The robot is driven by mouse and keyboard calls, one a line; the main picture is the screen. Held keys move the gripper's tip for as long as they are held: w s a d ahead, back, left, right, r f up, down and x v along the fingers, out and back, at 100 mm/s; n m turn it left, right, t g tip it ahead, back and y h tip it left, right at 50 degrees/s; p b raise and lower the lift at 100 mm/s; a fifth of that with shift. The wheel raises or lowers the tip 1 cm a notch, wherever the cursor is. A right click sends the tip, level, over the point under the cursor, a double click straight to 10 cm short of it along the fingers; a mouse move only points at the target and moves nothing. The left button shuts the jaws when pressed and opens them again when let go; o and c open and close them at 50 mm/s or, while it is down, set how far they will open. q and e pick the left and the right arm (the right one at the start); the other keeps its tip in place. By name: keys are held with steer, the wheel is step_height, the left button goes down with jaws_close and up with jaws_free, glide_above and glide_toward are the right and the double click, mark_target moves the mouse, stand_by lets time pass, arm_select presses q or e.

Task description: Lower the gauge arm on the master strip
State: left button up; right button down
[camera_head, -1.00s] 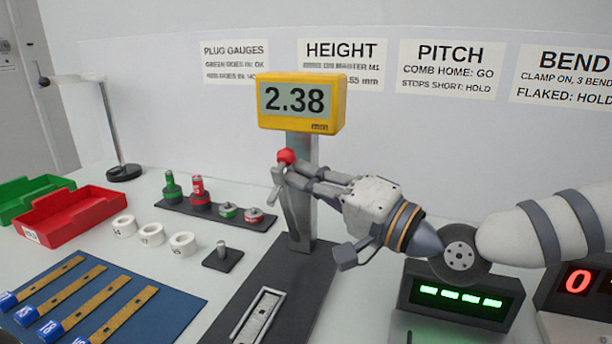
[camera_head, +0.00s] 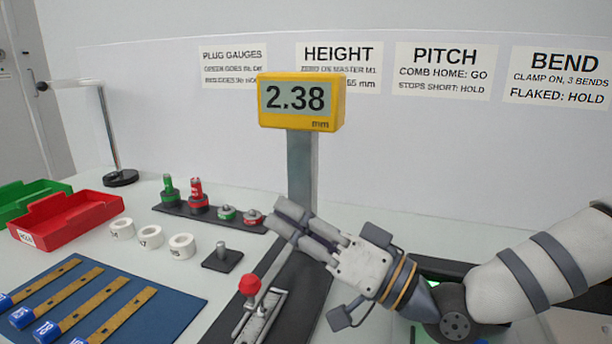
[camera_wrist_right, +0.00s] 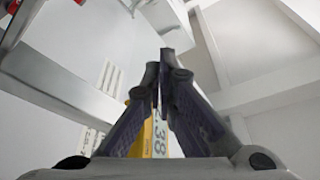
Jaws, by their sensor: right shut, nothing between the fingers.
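The height gauge has a yellow display (camera_head: 301,101) reading 2.38 mm on a grey post (camera_head: 300,170). Its red knob (camera_head: 249,285) is now low, close above the metal strip (camera_head: 262,318) on the dark base. The lower part of the arm is partly hidden behind my right gripper and at the strip, so I cannot tell whether it touches. My right gripper (camera_head: 281,216) is shut and empty, in front of the post and above the knob, apart from it. In the right wrist view its fingers (camera_wrist_right: 166,75) meet, with the yellow display (camera_wrist_right: 158,138) behind. My left gripper is not in view.
Red and green plug gauges (camera_head: 197,196) stand on a dark rack left of the post. White rings (camera_head: 150,237), a small peg block (camera_head: 222,257) and a red tray (camera_head: 66,218) are further left. A blue mat (camera_head: 150,325) with brass strips lies at front left.

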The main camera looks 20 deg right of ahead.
steer(key=shift+f, duration=0.1)
stand_by(0.5)
step_height(320, 180, up, 10)
stand_by(0.4)
